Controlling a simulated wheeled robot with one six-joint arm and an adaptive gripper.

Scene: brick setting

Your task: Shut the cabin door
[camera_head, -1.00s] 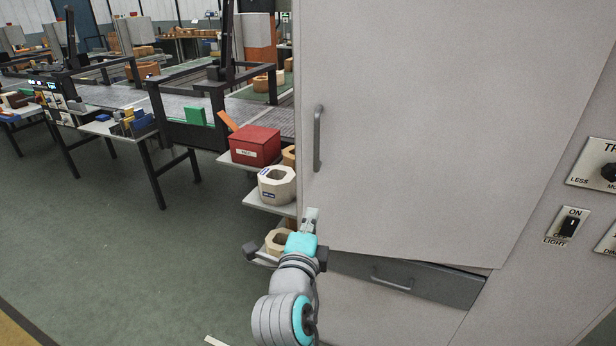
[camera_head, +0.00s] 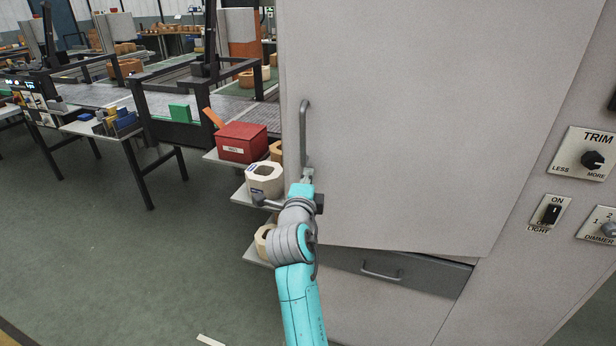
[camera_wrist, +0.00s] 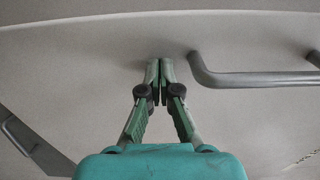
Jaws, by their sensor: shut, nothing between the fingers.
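The cabin door (camera_head: 420,120) is a large pale grey panel filling the middle of the head view, standing at an angle out from the cabinet body. Its grey bar handle (camera_head: 304,135) is upright near the left edge; the handle also shows at the right in the wrist view (camera_wrist: 250,80). My gripper (camera_head: 307,174) is at the door's left side, by the lower end of the handle. In the wrist view my gripper (camera_wrist: 160,68) is shut with nothing in it, its tips close to the door face beside the handle. I cannot tell whether they touch.
A dark drawer (camera_head: 390,272) with a handle sits below the door. Left of the door, shelves hold a red box (camera_head: 242,142) and octagonal blocks (camera_head: 264,179). A panel with a light switch (camera_head: 551,212) and trim knob (camera_head: 593,160) is at right. Open floor (camera_head: 130,250) lies left.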

